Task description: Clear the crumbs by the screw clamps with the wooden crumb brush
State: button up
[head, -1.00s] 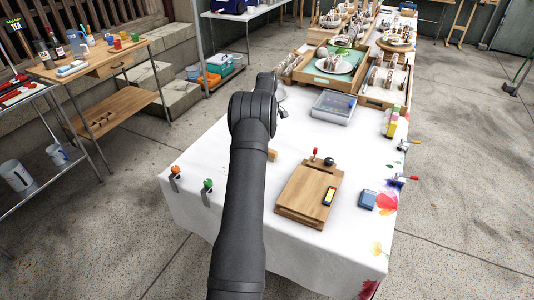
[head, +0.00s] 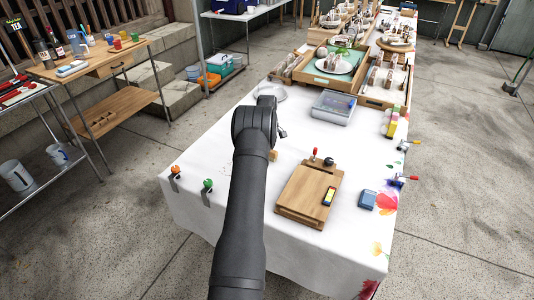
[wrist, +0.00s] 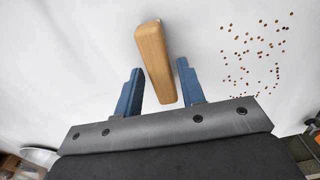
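The wooden crumb brush (wrist: 155,60) shows as a pale wooden block on the white cloth in the wrist view. In the head view the brush (head: 274,155) is partly hidden by my arm. My gripper (wrist: 160,67) is open, with its blue fingers on either side of the brush's nearer part and visible gaps to it. Small brown crumbs (wrist: 270,45) lie scattered to the right in the wrist view, apart from the brush. Clamps with an orange knob (head: 175,170) and a green knob (head: 208,185) grip the table's left front edge.
A wooden board (head: 300,195) with a small yellow-and-dark item (head: 329,196) lies right of my arm. A blue box (head: 367,200) is beside it. A clear-lidded container (head: 334,107), a plate (head: 270,92) and wooden crates (head: 330,65) stand farther back. The front left cloth is mostly clear.

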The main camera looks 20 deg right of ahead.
jog(key=c, duration=0.7)
jog(key=shift+r, duration=0.15)
jog(key=shift+r, duration=2.35)
